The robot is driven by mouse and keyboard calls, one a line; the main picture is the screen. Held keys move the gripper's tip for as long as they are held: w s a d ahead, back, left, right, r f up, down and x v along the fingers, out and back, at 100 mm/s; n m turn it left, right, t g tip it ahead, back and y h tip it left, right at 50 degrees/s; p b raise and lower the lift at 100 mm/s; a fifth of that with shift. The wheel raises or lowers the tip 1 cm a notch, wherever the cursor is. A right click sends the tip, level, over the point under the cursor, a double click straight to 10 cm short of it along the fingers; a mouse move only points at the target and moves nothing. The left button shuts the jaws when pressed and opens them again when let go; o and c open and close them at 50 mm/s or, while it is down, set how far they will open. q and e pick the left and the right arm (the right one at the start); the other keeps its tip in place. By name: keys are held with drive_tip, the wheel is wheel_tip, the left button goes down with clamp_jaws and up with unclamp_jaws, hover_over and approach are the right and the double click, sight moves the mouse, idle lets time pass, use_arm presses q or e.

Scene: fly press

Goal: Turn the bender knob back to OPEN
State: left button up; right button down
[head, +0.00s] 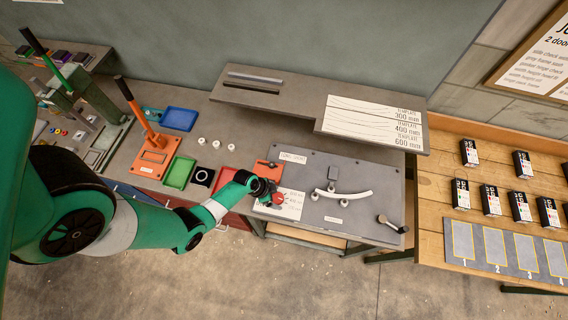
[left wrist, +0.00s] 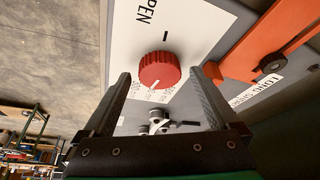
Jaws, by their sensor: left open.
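The bender knob is a red ribbed knob (left wrist: 160,70) on a white label plate (left wrist: 205,22). The plate shows the end of the word OPEN and a black tick above the knob. A pale mark on the knob points down and left, away from that tick. In the head view the red knob (head: 279,199) is at the bender's left front. My left gripper (left wrist: 160,76) is open, with one finger on each side of the knob. Gaps show beside it, and I cannot tell whether either finger touches. In the head view the left gripper (head: 270,193) is at the knob.
The grey bender table (head: 365,181) carries a curved pale bar (head: 343,195) on rollers and a black-handled lever (head: 392,222). An orange part (left wrist: 262,45) lies close to the knob. Coloured trays and an orange press (head: 155,155) stand left. Open floor lies in front.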

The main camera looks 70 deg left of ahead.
use_arm(q)
drive_tip(key=shift+f, duration=0.1)
drive_tip(key=c, duration=1.4)
drive_tip(key=shift+o, duration=0.2)
